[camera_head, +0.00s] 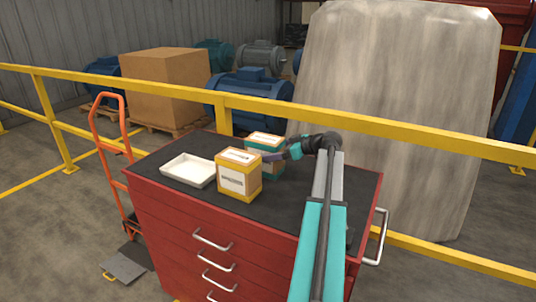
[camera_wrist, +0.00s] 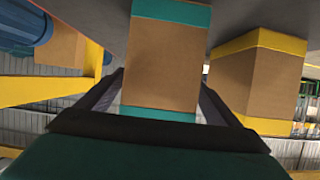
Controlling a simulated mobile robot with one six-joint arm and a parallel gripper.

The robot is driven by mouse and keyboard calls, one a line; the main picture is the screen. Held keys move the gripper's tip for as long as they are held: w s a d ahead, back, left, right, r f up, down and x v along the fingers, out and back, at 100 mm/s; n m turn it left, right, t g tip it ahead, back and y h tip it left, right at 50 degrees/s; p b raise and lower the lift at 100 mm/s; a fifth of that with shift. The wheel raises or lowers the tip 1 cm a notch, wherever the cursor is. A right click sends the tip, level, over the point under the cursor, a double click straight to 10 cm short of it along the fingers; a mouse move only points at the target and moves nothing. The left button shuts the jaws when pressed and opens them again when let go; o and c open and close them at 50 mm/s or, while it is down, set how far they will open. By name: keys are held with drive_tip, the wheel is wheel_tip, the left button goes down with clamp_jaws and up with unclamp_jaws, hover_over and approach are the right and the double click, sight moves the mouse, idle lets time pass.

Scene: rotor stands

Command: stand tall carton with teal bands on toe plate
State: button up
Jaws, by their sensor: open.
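The tall carton with teal bands (camera_head: 264,140) stands upright on the dark top of the red cabinet, partly hidden behind the yellow-banded carton (camera_head: 239,182). My gripper (camera_head: 275,156) reaches it from the right. In the wrist view the brown, teal-edged carton (camera_wrist: 164,62) lies between the two spread fingers of my gripper (camera_wrist: 161,80), one finger on each side. The fingers are open; whether either touches the carton I cannot tell. The toe plate (camera_head: 124,267) is the grey plate at the foot of the orange hand truck (camera_head: 112,150), on the floor left of the cabinet.
A white tray (camera_head: 188,171) lies left of the cartons on the red cabinet (camera_head: 200,250). The yellow-banded carton (camera_wrist: 260,80) is close beside the teal one in the wrist view. A yellow railing (camera_head: 225,110) runs behind the cabinet. The cabinet's right side is partly covered by my arm.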

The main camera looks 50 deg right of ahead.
drive_tip(key=b+v, duration=0.3)
drive_tip(key=v, duration=0.6)
drive_tip(key=shift+s, duration=0.35)
drive_tip(key=shift+s+d+r, duration=0.1)
drive_tip(key=shift+s+r, duration=0.1)
